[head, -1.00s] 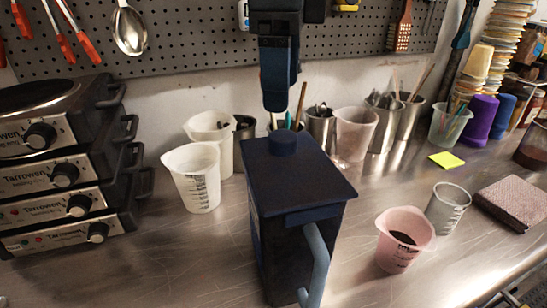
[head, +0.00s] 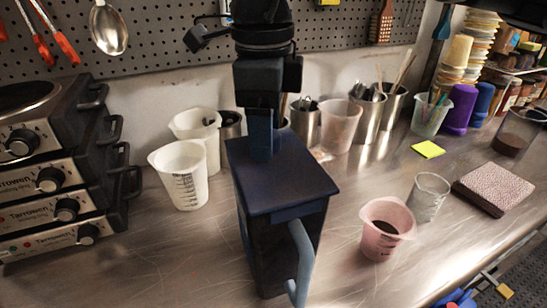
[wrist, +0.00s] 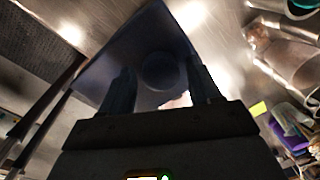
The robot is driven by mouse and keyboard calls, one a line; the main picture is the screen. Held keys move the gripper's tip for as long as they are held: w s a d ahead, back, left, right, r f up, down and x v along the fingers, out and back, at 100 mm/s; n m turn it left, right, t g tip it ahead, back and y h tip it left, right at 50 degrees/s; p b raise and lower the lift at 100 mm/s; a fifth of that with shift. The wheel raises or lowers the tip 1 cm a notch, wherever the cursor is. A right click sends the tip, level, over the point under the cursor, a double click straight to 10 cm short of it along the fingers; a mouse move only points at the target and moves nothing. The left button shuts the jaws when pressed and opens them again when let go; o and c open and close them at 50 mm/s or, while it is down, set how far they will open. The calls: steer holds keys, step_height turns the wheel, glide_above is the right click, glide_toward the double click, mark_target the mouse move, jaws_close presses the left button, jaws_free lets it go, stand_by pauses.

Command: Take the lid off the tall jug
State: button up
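The tall jug (head: 268,245) is dark, with a light blue handle (head: 303,262) at its front right, and stands upright on the steel bench. Its flat dark blue lid (head: 295,182) sits on top. The lid also shows in the wrist view (wrist: 122,48), with its round knob (wrist: 160,72) near the middle. My gripper (head: 264,152) is down over the lid at the knob, which it hides in the head view. In the wrist view my gripper (wrist: 160,66) is open, one finger on each side of the knob, with gaps visible. Contact with the lid cannot be told.
White measuring jugs (head: 180,175) stand left of the jug, beside stacked hotplates (head: 45,180). A pink beaker (head: 384,240) with dark liquid and a clear beaker (head: 428,198) stand right. Steel utensil pots (head: 368,120) line the back wall.

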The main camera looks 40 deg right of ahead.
steer(key=c, duration=0.9)
steer(key=shift+r, duration=0.15)
steer(key=r+b, duration=0.1)
steer(key=r, duration=0.3)
steer(key=shift+d, duration=0.2)
steer(key=s+d+r+b, duration=0.2)
steer(key=d+r, duration=0.4)
steer(key=d, duration=0.5)
steer(key=shift+s+r, duration=0.35)
steer(key=shift+r, duration=0.05)
